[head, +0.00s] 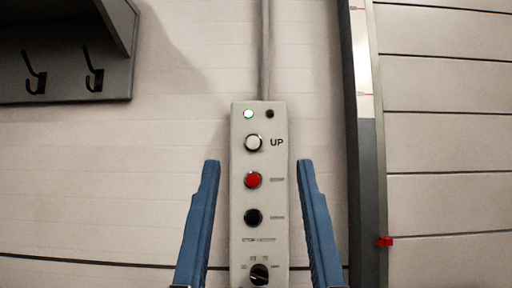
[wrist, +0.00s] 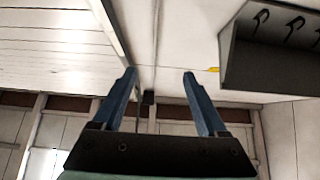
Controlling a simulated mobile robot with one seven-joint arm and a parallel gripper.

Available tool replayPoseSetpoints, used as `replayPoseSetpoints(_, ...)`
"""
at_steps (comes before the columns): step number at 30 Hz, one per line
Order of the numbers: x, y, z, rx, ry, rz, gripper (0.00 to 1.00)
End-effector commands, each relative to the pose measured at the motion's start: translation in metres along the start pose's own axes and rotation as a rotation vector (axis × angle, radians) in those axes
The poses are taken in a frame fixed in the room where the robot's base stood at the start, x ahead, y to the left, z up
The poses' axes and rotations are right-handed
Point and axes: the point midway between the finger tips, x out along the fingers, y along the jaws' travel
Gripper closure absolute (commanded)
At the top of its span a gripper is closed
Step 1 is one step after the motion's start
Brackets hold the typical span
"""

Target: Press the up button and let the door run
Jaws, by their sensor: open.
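The control box (head: 237,190) is a pale upright panel on the wall, seen in the head view. Its white up button (head: 254,142) sits near the top beside the word UP. A red button (head: 253,180) and a black button (head: 253,217) sit below it. A lamp (head: 248,114) at the top left glows green; the one beside it is dark. The slatted door (head: 445,140) is at the right. My gripper (head: 258,168) is open, with its blue fingers either side of the box in the picture. In the wrist view, my gripper (wrist: 161,73) has nothing between its fingers.
A dark rack with hooks (head: 65,75) is on the wall at the upper left; it also shows in the wrist view (wrist: 262,65). A conduit (head: 265,50) rises from the box. A dark door rail (head: 368,190) with a red marker (head: 385,241) stands right of the box.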

Motion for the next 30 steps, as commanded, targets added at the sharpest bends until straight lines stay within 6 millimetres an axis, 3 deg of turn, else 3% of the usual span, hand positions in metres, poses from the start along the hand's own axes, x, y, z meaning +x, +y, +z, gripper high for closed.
replayPoseSetpoints(13, 0.0, 0.0, 0.0, 0.0, 0.0, 0.0, 0.25)
replayPoseSetpoints(26, 0.0, 0.0, 0.0, 0.0, 0.0, 0.0, 1.0)
replayPoseSetpoints(30, 0.0, 0.0, 0.0, 0.0, 0.0, 0.0, 1.0)
